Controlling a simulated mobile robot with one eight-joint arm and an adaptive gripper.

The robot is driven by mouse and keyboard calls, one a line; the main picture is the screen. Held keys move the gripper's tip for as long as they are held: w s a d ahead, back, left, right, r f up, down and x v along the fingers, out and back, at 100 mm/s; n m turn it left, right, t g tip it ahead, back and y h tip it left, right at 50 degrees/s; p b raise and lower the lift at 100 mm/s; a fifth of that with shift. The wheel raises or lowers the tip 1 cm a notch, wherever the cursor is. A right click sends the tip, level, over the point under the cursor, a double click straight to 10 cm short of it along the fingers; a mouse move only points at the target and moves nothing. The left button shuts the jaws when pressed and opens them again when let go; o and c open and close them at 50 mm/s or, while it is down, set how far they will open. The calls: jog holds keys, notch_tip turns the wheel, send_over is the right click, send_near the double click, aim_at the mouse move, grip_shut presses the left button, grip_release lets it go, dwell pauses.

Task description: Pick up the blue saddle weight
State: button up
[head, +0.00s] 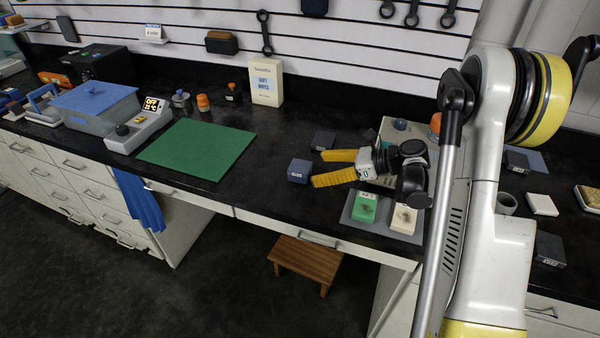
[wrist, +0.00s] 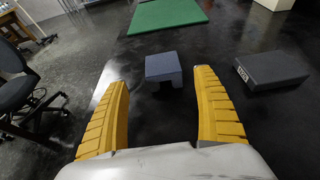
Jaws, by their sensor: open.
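The blue saddle weight (head: 300,171) is a small dark blue block on the black bench top, to the right of the green mat. In the wrist view the blue saddle weight (wrist: 162,68) shows a notch in its underside and sits upright just beyond the fingertips, between their lines. My gripper (head: 327,168) has yellow ribbed fingers spread apart, with nothing between them. In the wrist view my gripper (wrist: 160,78) points at the weight, and a gap of dark bench shows between them.
A dark flat block (wrist: 271,69) lies right of the weight; it also shows in the head view (head: 323,140). A green mat (head: 197,147) lies beyond, flat. A grey tray (head: 385,231) with a green and a white block is near the bench's front edge.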

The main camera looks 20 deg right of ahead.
aim_at(308, 167)
jog(key=b+x, duration=0.2)
jog(key=x, duration=0.5)
jog(key=shift+w+b, duration=0.3)
jog(key=shift+b, duration=0.1)
jog(key=shift+d+r, duration=0.1)
jog(key=c, duration=1.5)
